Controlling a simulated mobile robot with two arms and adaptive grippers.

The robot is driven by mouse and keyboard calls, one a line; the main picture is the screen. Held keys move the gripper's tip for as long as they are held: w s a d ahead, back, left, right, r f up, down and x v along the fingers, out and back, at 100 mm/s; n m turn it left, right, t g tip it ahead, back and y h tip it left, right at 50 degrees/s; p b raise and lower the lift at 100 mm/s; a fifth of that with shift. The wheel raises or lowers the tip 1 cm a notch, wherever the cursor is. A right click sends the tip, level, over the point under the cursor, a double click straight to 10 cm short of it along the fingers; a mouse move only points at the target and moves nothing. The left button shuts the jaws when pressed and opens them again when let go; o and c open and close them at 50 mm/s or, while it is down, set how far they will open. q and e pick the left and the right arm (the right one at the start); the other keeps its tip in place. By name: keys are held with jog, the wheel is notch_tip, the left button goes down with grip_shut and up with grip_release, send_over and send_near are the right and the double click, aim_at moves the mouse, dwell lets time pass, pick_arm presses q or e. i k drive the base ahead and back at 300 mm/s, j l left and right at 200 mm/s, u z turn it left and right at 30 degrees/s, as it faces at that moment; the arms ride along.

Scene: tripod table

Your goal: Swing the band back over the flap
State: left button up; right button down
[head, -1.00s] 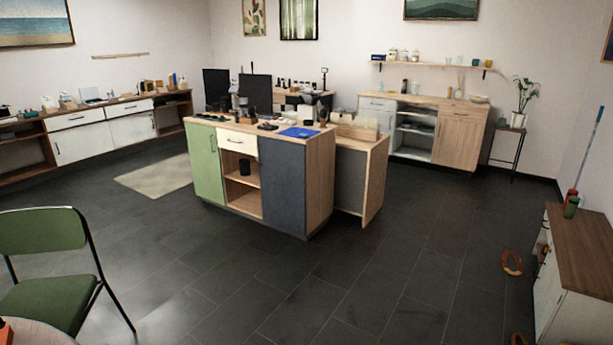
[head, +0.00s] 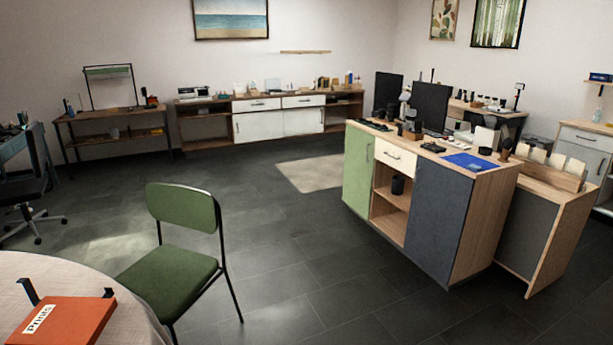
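An orange box or folder (head: 75,322) with a white label reading "Prints" lies on a round pale table (head: 60,268) at the lower left of the head view. The picture's bottom edge cuts it off. A black angled piece (head: 29,291) stands up at its far left corner, and a small black piece (head: 108,293) shows at its far right corner. I cannot tell whether these belong to a band. No flap can be made out.
A green chair (head: 184,278) stands close to the table's right side. An island counter (head: 437,220) with green and dark doors stands to the right. Dark floor (head: 290,270) between chair and island is clear. Low cabinets line the back wall.

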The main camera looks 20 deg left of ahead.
aim_at(29, 289)
jog(key=i+u, duration=0.15)
jog(key=u, duration=0.35)
jog(key=i+l+u, duration=0.1)
jog(key=u, duration=0.4)
jog(key=i+l+u, duration=0.2)
jog(key=u, duration=0.3)
jog(key=i+l+u, duration=0.15)
jog(key=u, duration=0.3)
jog(key=i+l+u, duration=0.1)
jog(key=l+u, duration=0.15)
jog(key=u, duration=0.25)
